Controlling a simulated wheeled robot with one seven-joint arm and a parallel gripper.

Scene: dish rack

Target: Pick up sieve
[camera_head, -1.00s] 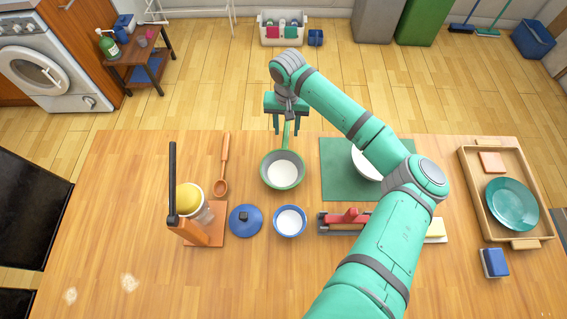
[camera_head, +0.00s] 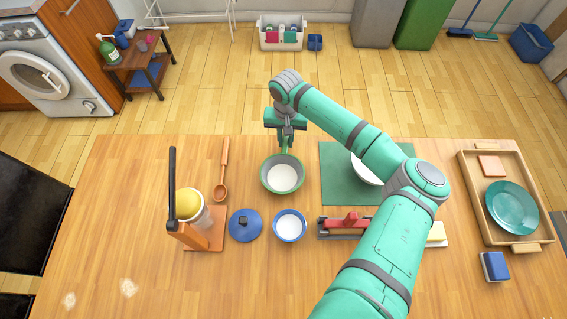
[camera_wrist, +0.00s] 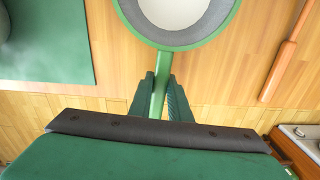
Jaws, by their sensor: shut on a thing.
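The sieve (camera_head: 282,174) is a round green-rimmed bowl with a grey band inside and a pale middle. It is near the table's back edge, with its green handle pointing to the back. In the wrist view the sieve (camera_wrist: 178,38) is at the top and its handle (camera_wrist: 159,92) runs down between my fingers. My gripper (camera_wrist: 160,98) is shut on the handle. In the head view my gripper (camera_head: 285,146) is at the back edge, behind the bowl. Whether the sieve touches the table is hard to tell.
A wooden ladle (camera_head: 221,170) lies left of the sieve. A blue lid (camera_head: 245,225) and a blue bowl (camera_head: 290,226) stand in front of it. A green mat (camera_head: 336,183) with a white bowl is to the right. A wooden tray (camera_head: 470,190) is far right. The front left is clear.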

